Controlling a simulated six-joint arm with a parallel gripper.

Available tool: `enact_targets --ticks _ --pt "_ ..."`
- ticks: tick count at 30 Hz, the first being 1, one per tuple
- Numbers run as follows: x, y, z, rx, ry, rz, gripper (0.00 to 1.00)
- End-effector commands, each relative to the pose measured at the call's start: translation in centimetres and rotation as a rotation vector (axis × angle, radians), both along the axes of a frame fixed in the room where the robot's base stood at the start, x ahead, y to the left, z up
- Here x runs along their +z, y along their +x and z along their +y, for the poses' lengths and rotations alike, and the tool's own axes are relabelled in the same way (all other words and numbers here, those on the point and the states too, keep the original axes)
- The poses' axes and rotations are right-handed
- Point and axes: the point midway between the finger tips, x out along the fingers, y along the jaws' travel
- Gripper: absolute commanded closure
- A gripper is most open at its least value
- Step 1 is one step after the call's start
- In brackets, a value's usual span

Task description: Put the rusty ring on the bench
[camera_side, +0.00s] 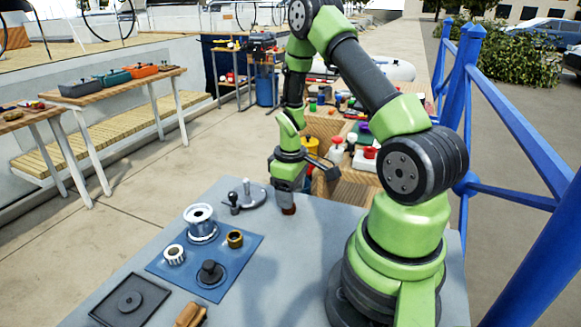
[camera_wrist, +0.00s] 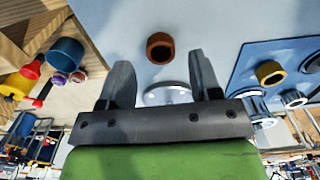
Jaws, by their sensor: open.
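The rusty ring (camera_side: 288,210) is a small reddish-brown ring at the far edge of the grey bench top (camera_side: 315,245), just below my gripper (camera_side: 289,190). In the wrist view the rusty ring (camera_wrist: 160,47) shows its dark hole and appears to stand on the bench top. My gripper (camera_wrist: 159,60) is open there, its two grey fingers apart. The ring appears just beyond the fingertips, roughly midway between them, and nothing is held. The side view does not show clearly how close the fingertips are to the ring.
A blue mat (camera_side: 222,278) holds a brass ring (camera_side: 235,239), a white-and-blue cylinder (camera_side: 200,222), a ribbed white knob (camera_side: 174,255) and a dark knob (camera_side: 210,272). A round grey fitting with posts (camera_side: 245,198) lies left of my gripper. Wooden crates (camera_side: 345,185) with bottles stand beyond the edge.

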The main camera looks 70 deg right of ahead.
Motion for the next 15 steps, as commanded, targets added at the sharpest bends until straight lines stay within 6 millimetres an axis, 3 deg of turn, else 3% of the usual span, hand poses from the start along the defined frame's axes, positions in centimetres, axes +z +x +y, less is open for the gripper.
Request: enact_targets --ticks 6,15 --pt "4.8 0.1 -0.1 0.000 -0.004 -0.005 0.42" --pt "8.6 0.0 0.0 0.001 -0.002 -0.002 0.42"
